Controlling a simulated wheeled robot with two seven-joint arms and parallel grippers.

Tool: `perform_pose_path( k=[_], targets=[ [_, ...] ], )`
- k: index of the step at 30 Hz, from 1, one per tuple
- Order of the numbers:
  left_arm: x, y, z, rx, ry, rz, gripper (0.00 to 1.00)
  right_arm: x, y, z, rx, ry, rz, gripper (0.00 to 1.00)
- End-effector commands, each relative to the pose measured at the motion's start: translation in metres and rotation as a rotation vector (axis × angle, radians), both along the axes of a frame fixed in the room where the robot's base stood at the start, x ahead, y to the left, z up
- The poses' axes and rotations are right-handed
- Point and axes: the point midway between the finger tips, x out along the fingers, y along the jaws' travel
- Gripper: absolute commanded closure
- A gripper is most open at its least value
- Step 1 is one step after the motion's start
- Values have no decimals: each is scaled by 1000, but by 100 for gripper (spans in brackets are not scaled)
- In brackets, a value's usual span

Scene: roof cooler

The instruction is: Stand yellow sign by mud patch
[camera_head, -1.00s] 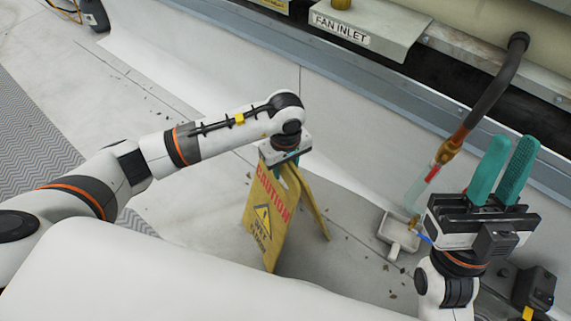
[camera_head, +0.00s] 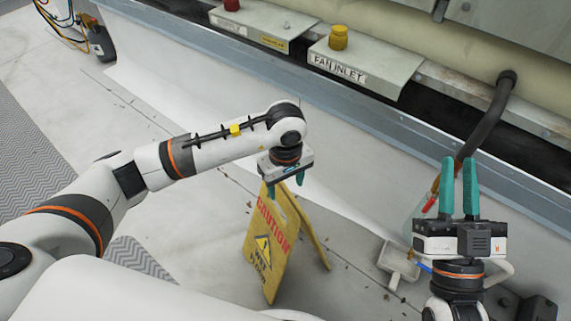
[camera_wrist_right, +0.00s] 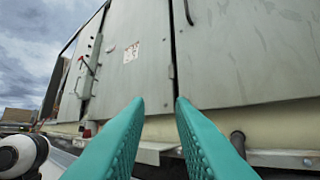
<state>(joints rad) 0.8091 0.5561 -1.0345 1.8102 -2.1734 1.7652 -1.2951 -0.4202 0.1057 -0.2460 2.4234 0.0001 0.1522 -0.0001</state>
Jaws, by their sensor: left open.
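The yellow caution sign (camera_head: 265,245) stands upright on the pale roof floor in the head view, its two panels spread like a tent. My left gripper (camera_head: 285,184) points down over the sign's top edge, with its teal fingers open and apart. Whether the fingers still touch the sign is hard to tell. My right gripper (camera_head: 459,190) is raised at the right with its fingers pointing up, open and empty. Its teal fingers also show apart in the right wrist view (camera_wrist_right: 160,125). No mud patch is clearly seen; only small dark bits lie around the sign.
A white scoop-shaped tray (camera_head: 398,261) lies on the floor right of the sign. A hose (camera_head: 487,118) hangs down from the unit, near my right gripper. The FAN INLET box (camera_head: 365,55) and metal ledge run along the back. A grey ribbed mat (camera_head: 35,165) lies at the left.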

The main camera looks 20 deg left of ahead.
Motion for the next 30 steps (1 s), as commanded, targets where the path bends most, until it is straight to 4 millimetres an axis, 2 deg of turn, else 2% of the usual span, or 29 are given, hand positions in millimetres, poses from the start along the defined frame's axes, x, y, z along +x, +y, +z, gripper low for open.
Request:
perform_pose_path(
  k=[1,6,12,30],
  targets=[
    [1,0,12,2,-3,-1,41,5,0,-5,-17,58,-4,78],
    [0,0,36,1,-2,0,41,15,-1,-29,-64,228,-14,78],
    [0,0,52,1,0,1,41,20,-3,-48,-97,345,-21,78],
    [0,0,54,1,1,1,41,21,-3,-53,-103,372,-21,78]
  ],
)
